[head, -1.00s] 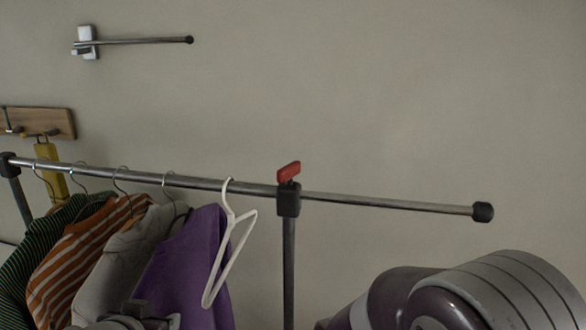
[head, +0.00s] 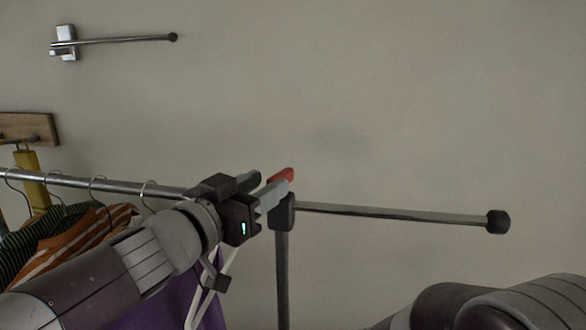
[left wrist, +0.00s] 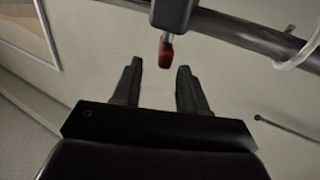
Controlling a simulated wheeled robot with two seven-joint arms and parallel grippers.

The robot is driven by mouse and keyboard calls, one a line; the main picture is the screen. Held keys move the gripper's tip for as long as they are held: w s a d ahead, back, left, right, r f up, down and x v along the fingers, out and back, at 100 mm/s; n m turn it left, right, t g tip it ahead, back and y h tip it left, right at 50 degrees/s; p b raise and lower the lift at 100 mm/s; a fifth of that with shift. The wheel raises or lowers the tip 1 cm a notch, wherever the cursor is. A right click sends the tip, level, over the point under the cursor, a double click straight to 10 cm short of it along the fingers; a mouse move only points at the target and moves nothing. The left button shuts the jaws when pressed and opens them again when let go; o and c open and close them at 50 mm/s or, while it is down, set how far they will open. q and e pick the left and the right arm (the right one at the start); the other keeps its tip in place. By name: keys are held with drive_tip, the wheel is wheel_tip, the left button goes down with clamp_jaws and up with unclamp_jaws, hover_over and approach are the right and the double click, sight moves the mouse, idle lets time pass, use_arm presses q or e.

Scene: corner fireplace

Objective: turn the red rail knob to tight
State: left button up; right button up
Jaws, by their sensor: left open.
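The red rail knob (head: 282,176) sits on top of the dark clamp (head: 282,212) where the upright post meets the rail. My left gripper (head: 264,186) is open beside the knob, its fingers reaching toward it from the left. The fingers partly cover the knob in the head view. In the left wrist view the red knob (left wrist: 166,54) shows just beyond the two fingertips (left wrist: 159,66), roughly between their lines. I see no clear contact. My right gripper is not in view.
The rail (head: 400,214) runs right to a black end cap (head: 498,221). Clothes (head: 60,240) and a white hanger (head: 204,295) hang left of the post, partly behind my left arm. A wall rod (head: 125,39) is at upper left. Wall space above the rail is clear.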

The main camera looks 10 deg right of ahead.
sight(292, 168)
use_arm(q)
drive_tip(key=p+x, duration=0.1)
drive_tip(key=x, duration=0.6)
drive_tip(key=shift+w+d+f, duration=0.15)
drive_tip(key=shift+w, duration=0.2)
drive_tip(key=shift+s+a, duration=0.1)
drive_tip(key=shift+a, duration=0.1)
clamp_jaws()
